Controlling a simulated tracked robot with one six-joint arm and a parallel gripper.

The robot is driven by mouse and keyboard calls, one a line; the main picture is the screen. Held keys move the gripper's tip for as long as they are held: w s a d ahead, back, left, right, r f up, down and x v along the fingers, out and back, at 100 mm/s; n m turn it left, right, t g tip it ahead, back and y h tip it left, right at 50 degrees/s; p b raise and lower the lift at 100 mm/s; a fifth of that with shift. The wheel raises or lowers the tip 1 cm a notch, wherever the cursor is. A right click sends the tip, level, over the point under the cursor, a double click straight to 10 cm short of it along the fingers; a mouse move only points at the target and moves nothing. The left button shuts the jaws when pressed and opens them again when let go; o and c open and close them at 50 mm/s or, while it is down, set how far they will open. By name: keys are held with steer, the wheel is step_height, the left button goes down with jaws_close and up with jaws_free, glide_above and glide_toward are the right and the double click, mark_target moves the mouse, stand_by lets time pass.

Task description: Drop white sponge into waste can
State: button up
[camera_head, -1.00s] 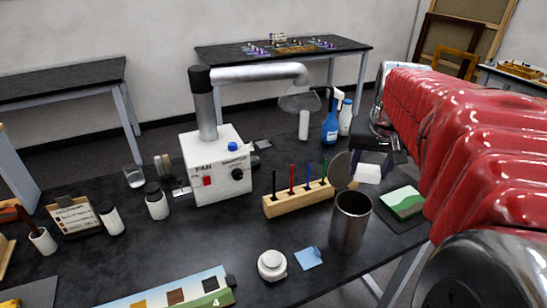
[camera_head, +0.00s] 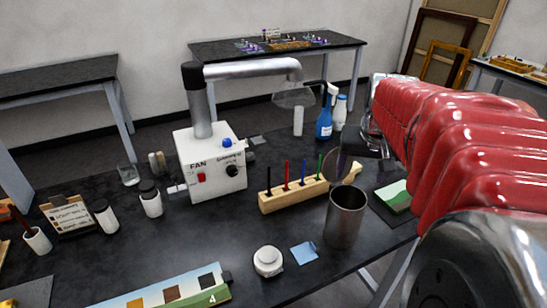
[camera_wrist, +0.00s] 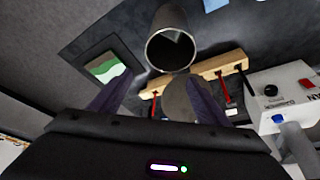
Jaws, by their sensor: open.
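The waste can (camera_head: 345,222) is an open grey metal cylinder standing upright on the black bench, right of centre in the head view. It also shows at the top of the wrist view (camera_wrist: 152,50). A pale patch shows inside its mouth in the wrist view; I cannot tell for sure whether it is the white sponge. No white sponge shows elsewhere. My gripper (camera_head: 352,158) is beyond the can and above the bench in the head view. In the wrist view its two purple fingers (camera_wrist: 158,98) are spread apart with nothing held between them.
A wooden block with several coloured pens (camera_head: 295,194) stands just behind the can. A green-and-white block (camera_head: 394,196) lies to its right. A white round jar (camera_head: 268,261) and a blue note (camera_head: 304,253) lie in front. The white fan box (camera_head: 210,165) stands left.

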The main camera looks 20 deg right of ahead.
steer(key=v, duration=1.3)
steer(key=shift+s+r, duration=0.15)
steer(key=shift+r, duration=0.2)
stand_by(0.4)
steer(key=s+a+f+n+t+y, duration=0.1)
steer(key=s+a+f+n, duration=0.1)
steer(key=a+f, duration=0.6)
steer(key=s+a+f+n+t+y, duration=0.1)
steer(key=s+a+f+n, duration=0.2)
steer(key=a, duration=1.3)
steer(key=shift+f+n+y, duration=0.3)
steer(key=shift+f+n, duration=0.7)
steer(key=shift+f, duration=1.45)
